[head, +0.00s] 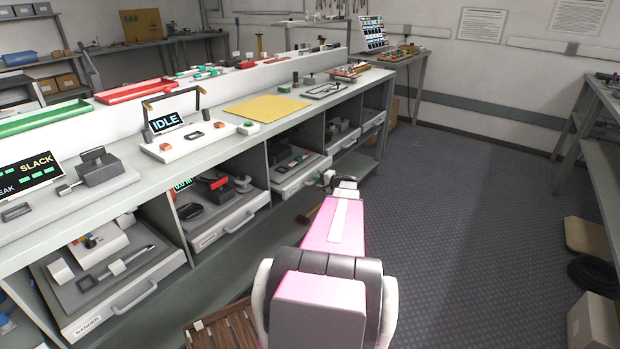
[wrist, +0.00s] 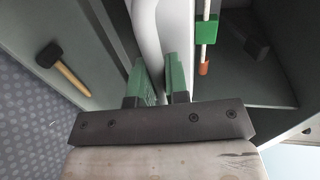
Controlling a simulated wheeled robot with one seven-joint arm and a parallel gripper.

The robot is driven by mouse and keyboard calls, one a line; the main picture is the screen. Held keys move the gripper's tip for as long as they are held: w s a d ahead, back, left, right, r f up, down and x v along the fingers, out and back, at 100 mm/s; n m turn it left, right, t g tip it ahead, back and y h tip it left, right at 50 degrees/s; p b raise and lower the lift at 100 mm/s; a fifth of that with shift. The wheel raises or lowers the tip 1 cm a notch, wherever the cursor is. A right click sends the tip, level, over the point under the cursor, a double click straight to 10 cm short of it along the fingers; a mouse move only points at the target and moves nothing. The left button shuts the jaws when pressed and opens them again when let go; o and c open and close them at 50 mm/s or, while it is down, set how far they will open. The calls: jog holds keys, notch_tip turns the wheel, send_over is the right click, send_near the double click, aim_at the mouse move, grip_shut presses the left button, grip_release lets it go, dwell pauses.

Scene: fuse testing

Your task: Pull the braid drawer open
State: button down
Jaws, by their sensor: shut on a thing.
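Several pull-out drawers sit under the workbench in the head view. My gripper (head: 342,184) reaches the front of the third drawer from the left (head: 303,179), at its right end. No label reading "braid" is legible on that drawer. In the wrist view, the green fingers of my gripper (wrist: 162,84) are shut on a pale, rounded bar, which looks like the drawer handle (wrist: 149,45). My arm and gripper partly hide the grip in the head view. This drawer holds small dark and pale items and stands a little out from the bench.
A nearer drawer (head: 231,226) and the leftmost drawer (head: 125,293) also stand out from the bench. A mallet (wrist: 65,75) lies below the bench. A slatted wooden crate (head: 226,326) is on the floor. The aisle floor (head: 450,210) on the right is clear.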

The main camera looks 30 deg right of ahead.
jog(key=f+v, duration=0.2)
jog(key=v, duration=1)
jog(key=s+f+v, duration=0.1)
jog(key=f+v, duration=0.1)
jog(key=v, duration=1.1)
jog(key=shift+f, duration=0.35)
jog(key=shift+w, duration=0.1)
jog(key=c, duration=1.1)
grip_release()
jog(key=shift+c, duration=0.2)
jog(key=shift+d, duration=0.1)
jog(key=v, duration=1)
jog(key=shift+s, duration=0.35)
jog(key=shift+d+r, duration=0.1)
